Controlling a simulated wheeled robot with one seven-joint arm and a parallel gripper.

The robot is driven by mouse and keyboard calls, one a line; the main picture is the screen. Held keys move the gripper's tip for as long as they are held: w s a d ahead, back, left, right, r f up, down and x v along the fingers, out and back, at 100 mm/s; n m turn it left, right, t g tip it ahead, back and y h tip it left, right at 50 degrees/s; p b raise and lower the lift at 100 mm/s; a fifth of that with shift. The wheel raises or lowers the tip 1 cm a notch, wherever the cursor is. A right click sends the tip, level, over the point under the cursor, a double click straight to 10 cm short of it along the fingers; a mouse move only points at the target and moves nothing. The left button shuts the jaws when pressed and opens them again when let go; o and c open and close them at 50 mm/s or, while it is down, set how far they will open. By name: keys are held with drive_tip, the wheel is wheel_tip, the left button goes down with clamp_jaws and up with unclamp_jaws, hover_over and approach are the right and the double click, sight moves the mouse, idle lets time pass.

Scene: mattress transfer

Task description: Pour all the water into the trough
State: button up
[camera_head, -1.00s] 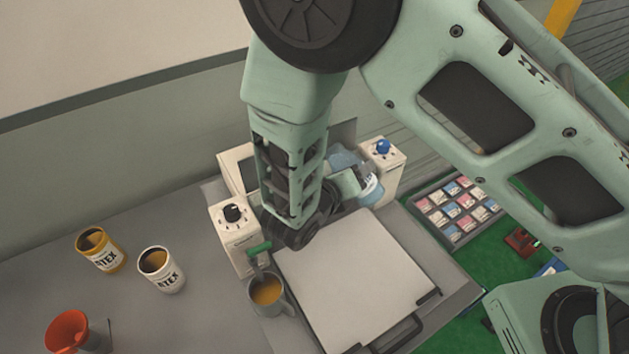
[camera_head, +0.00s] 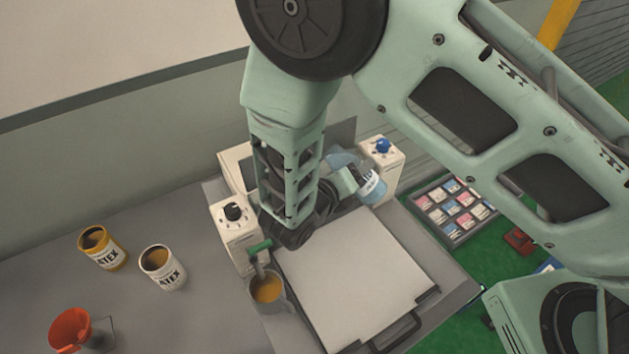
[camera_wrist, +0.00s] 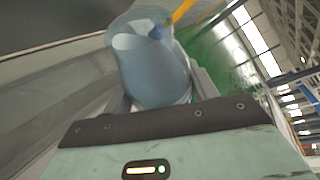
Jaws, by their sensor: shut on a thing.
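A translucent blue jug (camera_head: 373,187) is held between the two white control boxes at the back of the machine in the head view. It looks tilted. In the wrist view the jug (camera_wrist: 155,72) fills the upper middle, between my gripper's fingers. My gripper (camera_head: 349,181) is shut on the jug, partly hidden behind my own arm. I cannot make out the water level in the jug. No trough can be told for sure; my arm and the jug hide the back of the machine.
The machine has a flat pale top (camera_head: 350,280). A white box with a black knob (camera_head: 234,228) and one with a blue knob (camera_head: 383,160) flank the arm. A mug (camera_head: 268,291), a white can (camera_head: 163,267), a yellow can (camera_head: 102,247) and an orange funnel (camera_head: 72,328) stand left.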

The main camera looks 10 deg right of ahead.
drive_tip(key=shift+s+d+f+n+h, duration=0.15)
drive_tip(key=shift+f+n+h, duration=0.3)
drive_tip(key=shift+n, duration=0.45)
idle(0.8)
drive_tip(key=shift+r+n+h, duration=0.3)
drive_tip(key=shift+n+h, duration=0.15)
drive_tip(key=shift+n, duration=0.15)
idle(1.3)
drive_tip(key=shift+w+a+f+n+h, duration=0.25)
drive_tip(key=shift+w+a+n+h, duration=0.15)
drive_tip(key=shift+n, duration=0.3)
idle(1.7)
drive_tip(key=shift+a+r+n+p, duration=0.1)
drive_tip(key=shift+r+n+p, duration=0.3)
drive_tip(key=shift+n+p, duration=0.15)
idle(1.5)
